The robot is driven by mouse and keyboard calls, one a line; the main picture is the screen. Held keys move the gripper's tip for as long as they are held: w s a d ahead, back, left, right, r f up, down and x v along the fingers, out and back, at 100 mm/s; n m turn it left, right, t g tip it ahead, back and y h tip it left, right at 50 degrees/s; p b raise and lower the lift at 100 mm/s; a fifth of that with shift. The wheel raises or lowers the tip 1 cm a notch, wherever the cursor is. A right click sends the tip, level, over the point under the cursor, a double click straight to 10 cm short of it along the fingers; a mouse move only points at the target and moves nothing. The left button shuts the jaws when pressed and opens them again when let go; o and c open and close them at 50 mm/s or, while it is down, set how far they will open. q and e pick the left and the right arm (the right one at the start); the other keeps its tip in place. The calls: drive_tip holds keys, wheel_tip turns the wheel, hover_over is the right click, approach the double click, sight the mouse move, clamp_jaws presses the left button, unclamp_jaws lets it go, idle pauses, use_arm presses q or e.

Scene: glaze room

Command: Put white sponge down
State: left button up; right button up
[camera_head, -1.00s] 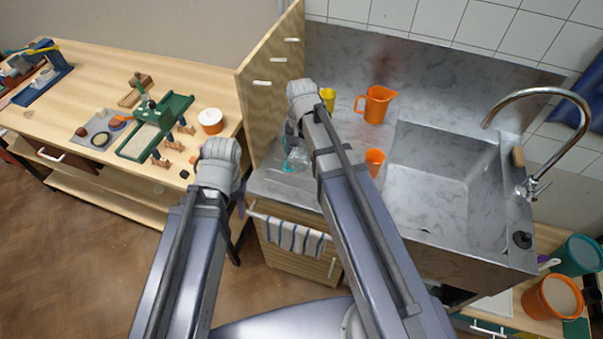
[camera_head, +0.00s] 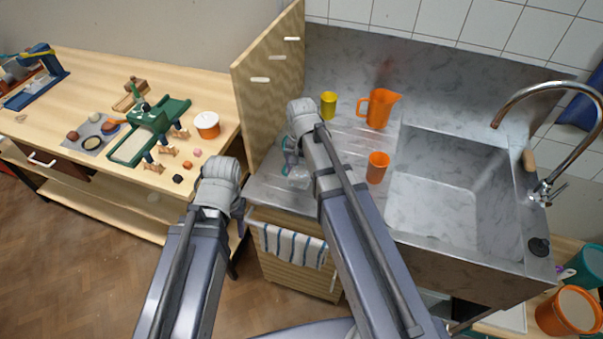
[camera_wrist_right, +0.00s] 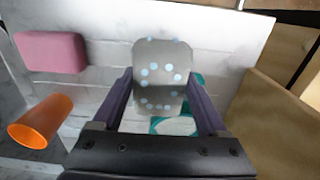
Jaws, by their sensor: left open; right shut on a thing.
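My right gripper (camera_wrist_right: 160,78) is shut on a pale grey-white, round-cornered block with light blue dots, which fits the white sponge (camera_wrist_right: 160,58). It is above the ribbed draining board (camera_wrist_right: 108,52); whether the sponge touches the board I cannot tell. A teal-rimmed thing (camera_wrist_right: 160,124) shows partly behind the sponge. A pink sponge (camera_wrist_right: 50,52) lies on the board to the left. In the head view my right wrist largely hides the gripper and sponge. My left gripper (camera_head: 240,208) is open and empty, left of the counter, mostly hidden by its wrist.
An orange cup (camera_head: 377,168), an orange jug (camera_head: 379,108) and a yellow cup (camera_head: 328,104) stand on the counter near the sink (camera_head: 450,190). A wooden panel (camera_head: 268,85) rises at the board's left. A workbench (camera_head: 75,75) with tools stands further left.

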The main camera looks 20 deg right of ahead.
sight(301, 170)
drive_tip(key=shift+f+b, duration=0.6)
drive_tip(key=shift+b, duration=0.05)
drive_tip(key=o, duration=1.1)
drive_tip(key=shift+r, duration=0.15)
wheel_tip(301, 170, up, 13)
drive_tip(key=p, duration=1.3)
drive_tip(key=s+a+n, duration=0.3)
drive_tip(key=s, duration=0.1)
drive_tip(key=s+a+n, duration=0.4)
drive_tip(key=s, duration=0.1)
drive_tip(key=s+a+n+h, duration=0.1)
drive_tip(key=s+a+n, duration=0.2)
drive_tip(key=s, duration=0.2)
drive_tip(key=shift+s+a+r+n, duration=0.1)
drive_tip(key=shift+a+n, duration=0.1)
drive_tip(key=shift+n, duration=0.1)
